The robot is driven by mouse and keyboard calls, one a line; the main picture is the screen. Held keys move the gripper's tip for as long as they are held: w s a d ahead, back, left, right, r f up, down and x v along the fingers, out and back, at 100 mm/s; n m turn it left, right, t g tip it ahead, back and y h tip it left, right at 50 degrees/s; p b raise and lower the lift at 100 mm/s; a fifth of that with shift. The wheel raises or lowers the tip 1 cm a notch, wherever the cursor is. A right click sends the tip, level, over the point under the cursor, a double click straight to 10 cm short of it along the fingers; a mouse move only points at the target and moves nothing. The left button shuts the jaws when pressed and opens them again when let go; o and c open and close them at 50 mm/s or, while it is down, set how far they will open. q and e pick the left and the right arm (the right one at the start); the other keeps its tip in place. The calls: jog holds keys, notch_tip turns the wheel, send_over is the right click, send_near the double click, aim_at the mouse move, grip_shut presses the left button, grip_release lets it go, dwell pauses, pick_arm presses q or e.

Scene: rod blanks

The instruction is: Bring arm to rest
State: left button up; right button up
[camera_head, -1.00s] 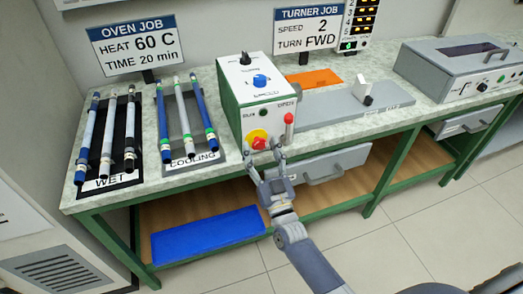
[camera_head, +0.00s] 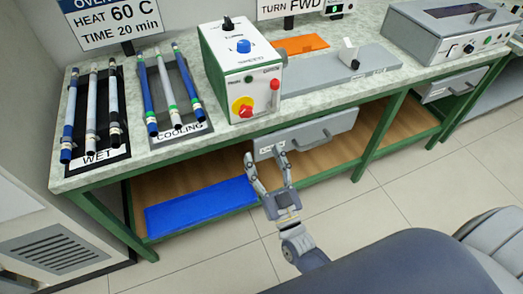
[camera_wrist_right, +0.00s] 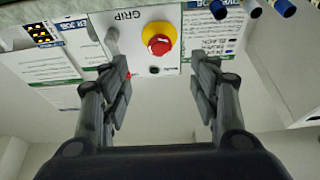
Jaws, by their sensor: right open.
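My right gripper (camera_head: 266,160) is open and empty in the head view. It is in front of the bench, below and in front of the white and green turner box (camera_head: 240,75). In the right wrist view its two fingers (camera_wrist_right: 163,85) stand apart with nothing between them. The box's red and yellow knob (camera_wrist_right: 159,40) shows beyond the fingertips, and the gripper is apart from it. My right arm (camera_head: 300,245) comes up from the lower part of the head view. My left gripper is not in view.
The bench (camera_head: 180,152) holds a wet rack (camera_head: 118,155) and a cooling rack (camera_head: 180,133) with rods. A drawer (camera_head: 308,135) sits under the bench top behind the gripper. A blue mat (camera_head: 200,207) lies on the lower shelf. The floor (camera_head: 400,185) at right is clear.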

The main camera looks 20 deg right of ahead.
dwell(0.4)
jog(key=s+f+n+g+y+p, duration=0.1)
jog(key=s+f+g, duration=0.2)
jog(key=f, duration=0.7)
jog(key=s+f+n+g, duration=0.1)
jog(key=s+f+g, duration=0.25)
jog(key=f, duration=0.75)
jog(key=s+f+g+y+p, duration=0.1)
jog(key=s+f+g, duration=0.25)
jog(key=f, duration=0.65)
jog(key=s+d+f+g, duration=0.2)
jog(key=s+f, duration=0.4)
jog(key=s, duration=0.3)
jog(key=s+d+f+g+h, duration=0.1)
jog(key=s+f+g, duration=0.4)
jog(key=s, duration=0.5)
jog(key=s+d+f+g+h, duration=0.1)
jog(key=s+d+f+g, duration=0.2)
jog(key=s+f, duration=0.3)
jog(key=s+g, duration=0.1)
jog(key=s, duration=0.3)
jog(key=shift+s+f+p, duration=0.2)
jog(key=shift+f+p, duration=0.15)
jog(key=shift+p, duration=0.05)
jog(key=shift+d, duration=0.1)
